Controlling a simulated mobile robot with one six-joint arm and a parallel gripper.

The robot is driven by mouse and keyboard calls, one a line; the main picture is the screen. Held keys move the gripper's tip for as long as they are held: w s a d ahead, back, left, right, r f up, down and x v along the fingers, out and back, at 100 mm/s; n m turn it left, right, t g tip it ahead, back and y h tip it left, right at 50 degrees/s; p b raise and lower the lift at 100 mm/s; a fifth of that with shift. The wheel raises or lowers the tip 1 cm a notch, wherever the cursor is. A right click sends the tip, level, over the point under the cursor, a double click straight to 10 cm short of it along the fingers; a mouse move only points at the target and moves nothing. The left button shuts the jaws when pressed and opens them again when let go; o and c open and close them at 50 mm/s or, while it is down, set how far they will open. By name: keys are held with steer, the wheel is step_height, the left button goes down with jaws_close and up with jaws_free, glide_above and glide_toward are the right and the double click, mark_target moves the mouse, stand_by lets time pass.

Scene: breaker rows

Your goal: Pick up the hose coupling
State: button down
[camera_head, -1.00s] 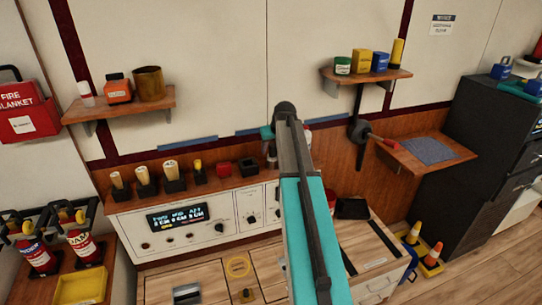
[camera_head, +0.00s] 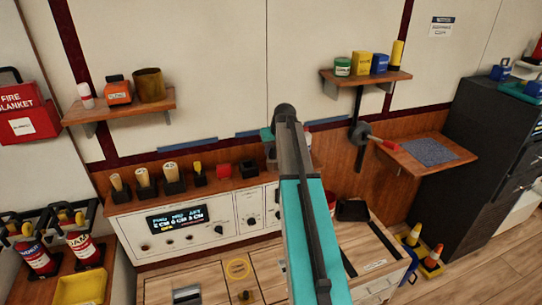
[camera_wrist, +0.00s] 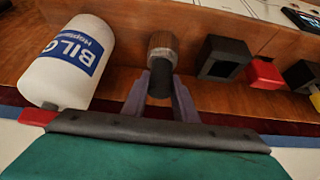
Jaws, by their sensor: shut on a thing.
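The hose coupling (camera_wrist: 161,45) appears in the wrist view as a short cylinder with a ribbed brown end and a dark, narrower body. My gripper (camera_wrist: 161,85) is shut on it, with one grey-purple finger on each side of the dark body. The coupling sits in line with the gripper, in front of the wooden ledge. I cannot tell whether it is clear of the surface.
A white bottle with a blue label (camera_wrist: 75,62) stands close beside the coupling in the wrist view. On the other side are a black holder (camera_wrist: 223,58) and a red block (camera_wrist: 264,74). The console (camera_head: 200,215) lies below the ledge. The wall (camera_head: 230,65) is close behind.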

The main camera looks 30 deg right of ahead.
steer(key=shift+r, duration=0.15)
steer(key=shift+r+b, duration=1.1)
steer(key=shift+r, duration=3.8)
steer(key=shift+r+p, duration=1.9)
steer(key=shift+r, duration=1.1)
